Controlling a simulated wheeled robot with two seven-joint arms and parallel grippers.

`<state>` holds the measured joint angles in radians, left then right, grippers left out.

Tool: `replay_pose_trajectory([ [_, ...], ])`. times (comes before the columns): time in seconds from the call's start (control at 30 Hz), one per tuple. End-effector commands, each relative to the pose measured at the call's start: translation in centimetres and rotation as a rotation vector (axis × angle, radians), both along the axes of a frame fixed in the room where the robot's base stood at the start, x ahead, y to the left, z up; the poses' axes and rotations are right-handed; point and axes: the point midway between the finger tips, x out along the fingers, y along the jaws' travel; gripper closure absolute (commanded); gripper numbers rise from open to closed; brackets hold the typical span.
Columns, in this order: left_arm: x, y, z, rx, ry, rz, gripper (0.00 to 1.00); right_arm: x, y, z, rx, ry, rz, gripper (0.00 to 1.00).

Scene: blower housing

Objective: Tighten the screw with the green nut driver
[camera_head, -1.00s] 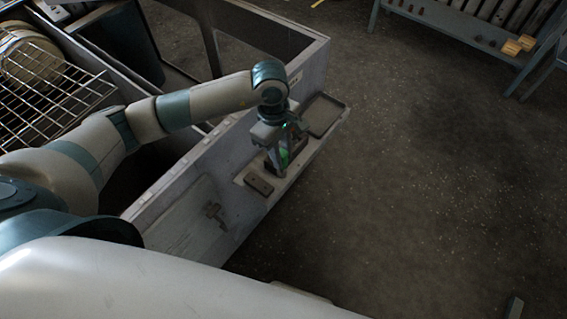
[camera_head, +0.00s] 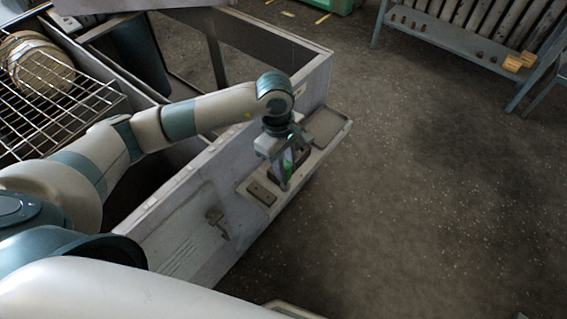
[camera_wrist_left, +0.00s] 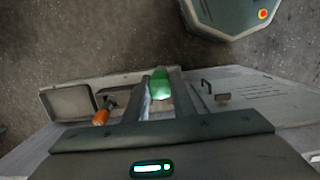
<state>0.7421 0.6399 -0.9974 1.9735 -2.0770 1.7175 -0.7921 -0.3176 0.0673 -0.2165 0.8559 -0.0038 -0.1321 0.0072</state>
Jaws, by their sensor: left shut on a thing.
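The green nut driver (camera_head: 287,167) is between the fingers of my left gripper (camera_head: 284,183), above the narrow ledge on the side of the grey housing. It also shows in the left wrist view (camera_wrist_left: 160,84), with my left gripper (camera_wrist_left: 160,76) shut on it. Its lower end is hidden by the fingers in the head view. I cannot make out the screw in either view. My right gripper is not in view.
The ledge holds a shallow tray (camera_head: 327,127) and a flat dark block (camera_head: 262,193). An orange-handled tool (camera_wrist_left: 101,117) lies beside the gripper. A handle (camera_head: 216,219) sticks out of the housing wall.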

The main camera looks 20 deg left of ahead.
Motion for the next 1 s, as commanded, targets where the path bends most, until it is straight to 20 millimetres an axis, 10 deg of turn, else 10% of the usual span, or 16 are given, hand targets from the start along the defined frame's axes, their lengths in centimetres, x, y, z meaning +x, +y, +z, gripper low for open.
replay_pose_trajectory([
  [0.37, -1.5, 0.6, -0.1, 0.011, -0.009, -0.229, 1.0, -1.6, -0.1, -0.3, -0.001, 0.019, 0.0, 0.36],
  [1.0, -8.1, 3.5, -0.2, 0.004, 0.0, -1.211, 1.0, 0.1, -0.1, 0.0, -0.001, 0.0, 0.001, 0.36],
])
